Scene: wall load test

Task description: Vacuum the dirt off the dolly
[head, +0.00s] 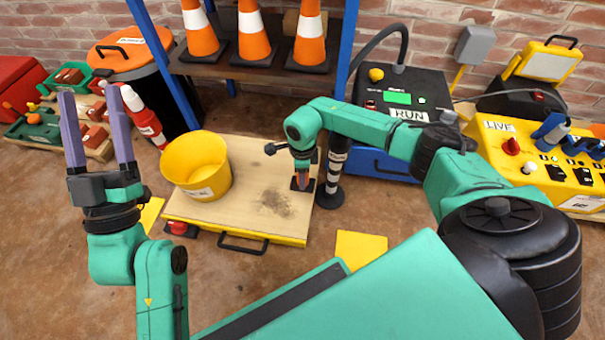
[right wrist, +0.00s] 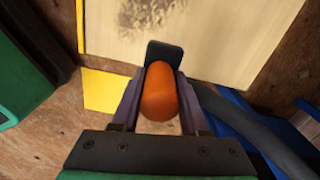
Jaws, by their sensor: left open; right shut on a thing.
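The dolly (head: 247,218) is a low pale wooden board with a yellow front edge and a black handle. A dark patch of dirt (head: 277,203) lies on its right part and also shows at the top of the right wrist view (right wrist: 150,14). My right gripper (head: 303,172) is shut on the orange grip of the vacuum nozzle (right wrist: 158,92). The nozzle's black head (right wrist: 165,53) is over the board's right edge, to the right of the dirt; I cannot tell if it touches. My left gripper (head: 91,92) is open, empty and raised at the left, away from the dolly.
A yellow bucket (head: 196,166) stands on the dolly's left part. A black post (head: 334,172) stands just right of the dolly. A black machine marked RUN (head: 407,92) with a hose and a yellow LIVE panel (head: 535,165) are at the right. Cones (head: 253,38) fill a shelf behind.

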